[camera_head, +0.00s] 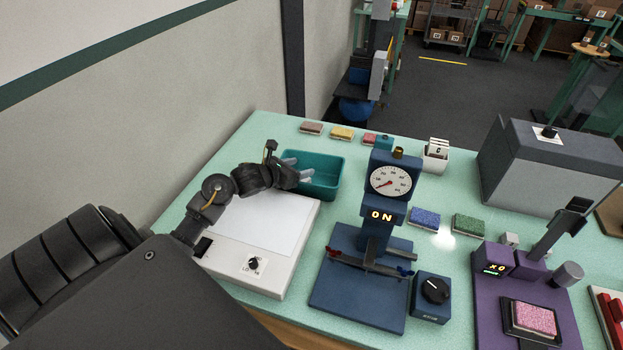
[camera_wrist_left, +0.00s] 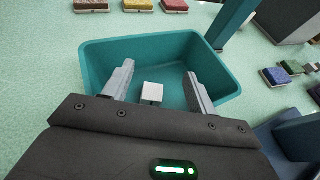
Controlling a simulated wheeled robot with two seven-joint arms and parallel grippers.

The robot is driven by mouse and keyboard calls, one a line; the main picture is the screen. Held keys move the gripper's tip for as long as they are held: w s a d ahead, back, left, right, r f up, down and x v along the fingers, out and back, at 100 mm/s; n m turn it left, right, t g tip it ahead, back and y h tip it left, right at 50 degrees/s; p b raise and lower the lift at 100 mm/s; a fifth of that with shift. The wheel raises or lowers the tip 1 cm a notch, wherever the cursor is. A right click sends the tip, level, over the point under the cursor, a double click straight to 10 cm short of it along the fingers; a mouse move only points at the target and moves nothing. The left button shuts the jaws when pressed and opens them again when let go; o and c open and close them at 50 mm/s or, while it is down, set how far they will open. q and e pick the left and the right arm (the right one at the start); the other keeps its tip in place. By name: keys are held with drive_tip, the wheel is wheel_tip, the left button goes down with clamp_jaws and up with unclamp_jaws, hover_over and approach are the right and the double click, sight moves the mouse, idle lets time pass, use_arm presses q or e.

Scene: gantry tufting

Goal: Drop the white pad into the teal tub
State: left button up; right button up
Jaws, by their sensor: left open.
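The teal tub (camera_head: 325,178) stands on the table's far left side; it also fills the middle of the left wrist view (camera_wrist_left: 222,84). My left gripper (camera_head: 303,177) is at the tub's left side, with its grey fingers over the opening. In the left wrist view its fingers (camera_wrist_left: 160,74) are spread apart. A small white pad (camera_wrist_left: 152,91) shows between them against the tub's inside, with a gap on each side. I cannot tell whether it touches the tub floor. The pad is not visible in the head view. My right gripper is not in view.
A white panel box (camera_head: 262,225) lies nearer than the tub. A blue dial press (camera_head: 390,180) stands just right of the tub. Brown, yellow and red pads (camera_head: 341,133) lie behind it. A purple device (camera_head: 520,290) and a grey box (camera_head: 540,165) stand farther right.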

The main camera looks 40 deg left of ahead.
use_arm(q)
drive_tip(key=b+v, duration=0.2)
drive_tip(key=v, duration=0.7)
drive_tip(key=shift+s+a+b, duration=0.1)
drive_tip(key=shift+s+b, duration=0.2)
drive_tip(key=shift+s, duration=0.05)
drive_tip(key=shift+s+r, duration=0.3)
drive_tip(key=shift+s, duration=0.05)
